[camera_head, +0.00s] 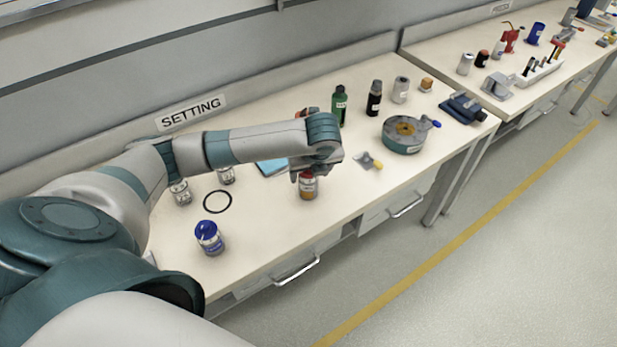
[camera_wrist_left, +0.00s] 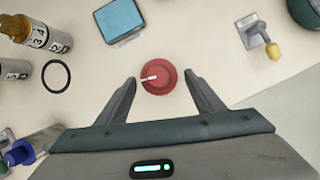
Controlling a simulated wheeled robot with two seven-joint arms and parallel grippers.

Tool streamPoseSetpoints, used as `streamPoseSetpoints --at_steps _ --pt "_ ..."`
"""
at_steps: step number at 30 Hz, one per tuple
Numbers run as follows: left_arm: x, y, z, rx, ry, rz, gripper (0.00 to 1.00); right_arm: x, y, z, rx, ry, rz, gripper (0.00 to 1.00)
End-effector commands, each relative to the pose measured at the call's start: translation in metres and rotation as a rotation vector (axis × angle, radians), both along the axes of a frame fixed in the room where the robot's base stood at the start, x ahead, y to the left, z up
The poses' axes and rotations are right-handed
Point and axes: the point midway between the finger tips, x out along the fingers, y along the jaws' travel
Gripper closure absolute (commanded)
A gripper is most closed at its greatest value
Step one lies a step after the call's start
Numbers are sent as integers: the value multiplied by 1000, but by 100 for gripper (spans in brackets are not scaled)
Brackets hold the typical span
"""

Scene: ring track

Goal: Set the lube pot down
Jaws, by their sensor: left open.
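The fingers are spread, with a gap visible on both sides of the lid. My right gripper is not in view.
A blue-lidded pot (camera_head: 209,238) and a black ring (camera_head: 217,201) are to the left on the bench (camera_head: 270,225). A blue pad (camera_head: 271,167) lies behind the gripper. A small metal piece with a yellow knob (camera_head: 368,161) and a round teal fixture (camera_head: 403,138) are to the right.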

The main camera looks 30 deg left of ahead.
Motion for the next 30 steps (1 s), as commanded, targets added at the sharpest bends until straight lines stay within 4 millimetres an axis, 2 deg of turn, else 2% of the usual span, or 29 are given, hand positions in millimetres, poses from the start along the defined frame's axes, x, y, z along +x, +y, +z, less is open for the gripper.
streamPoseSetpoints --at_steps 6,12,18,30 --pt "-9 -13 37 -2 -4 -2 38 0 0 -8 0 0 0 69" --pt "-16 -20 62 -2 -2 -1 38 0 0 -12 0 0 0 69" --pt "-19 -23 72 0 0 1 38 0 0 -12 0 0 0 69" --pt "-20 -23 73 -1 1 0 38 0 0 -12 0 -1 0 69"
